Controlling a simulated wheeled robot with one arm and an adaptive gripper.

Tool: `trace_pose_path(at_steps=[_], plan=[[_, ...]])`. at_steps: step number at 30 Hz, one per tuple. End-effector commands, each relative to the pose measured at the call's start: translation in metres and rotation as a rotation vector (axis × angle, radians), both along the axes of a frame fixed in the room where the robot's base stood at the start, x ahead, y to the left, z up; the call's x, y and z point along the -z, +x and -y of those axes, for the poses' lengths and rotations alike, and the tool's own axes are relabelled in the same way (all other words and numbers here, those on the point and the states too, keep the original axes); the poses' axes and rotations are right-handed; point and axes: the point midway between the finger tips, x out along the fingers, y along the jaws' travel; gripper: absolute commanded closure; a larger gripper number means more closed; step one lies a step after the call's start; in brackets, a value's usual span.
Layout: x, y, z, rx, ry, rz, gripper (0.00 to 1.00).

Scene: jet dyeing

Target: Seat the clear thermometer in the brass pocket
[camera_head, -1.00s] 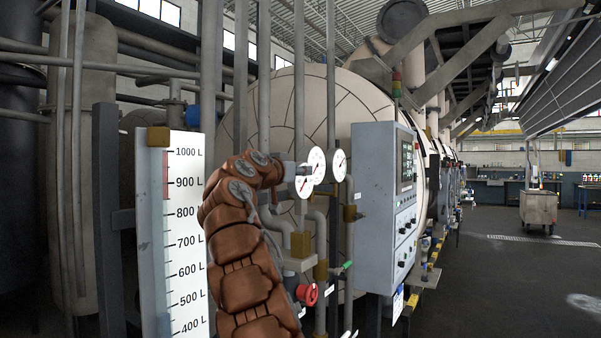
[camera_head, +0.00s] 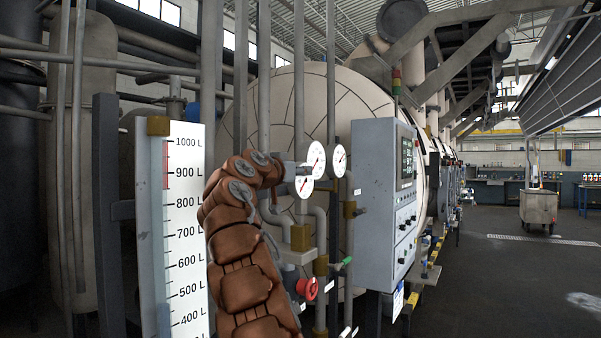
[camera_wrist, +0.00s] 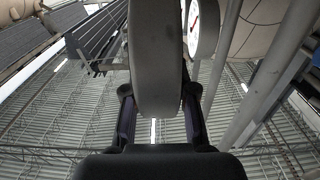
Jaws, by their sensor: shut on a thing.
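My gripper (camera_head: 288,171), at the end of my brown arm, is shut on a round white dial thermometer (camera_head: 304,187) with a red needle. In the wrist view the held thermometer (camera_wrist: 156,60) shows edge-on as a thick grey rim between the two fingers. Its stem cannot be made out. A brass block (camera_head: 301,238) on the pipework lies below the held dial, apart from its visible part. It may be the brass pocket; its opening cannot be seen.
Two white dials (camera_head: 316,160) (camera_head: 340,160) stand on pipes just behind the held one. Other brass fittings (camera_head: 321,268) (camera_head: 350,210) sit nearby. Floor at far right is open.

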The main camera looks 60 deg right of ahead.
Motion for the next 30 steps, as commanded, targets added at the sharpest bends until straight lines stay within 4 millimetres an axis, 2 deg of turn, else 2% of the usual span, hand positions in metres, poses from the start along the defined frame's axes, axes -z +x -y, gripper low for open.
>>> trace_pose_path(at_steps=[30], plan=[[0.02, 0.0, -0.001, -0.001, -0.001, 0.0, 1.0]])
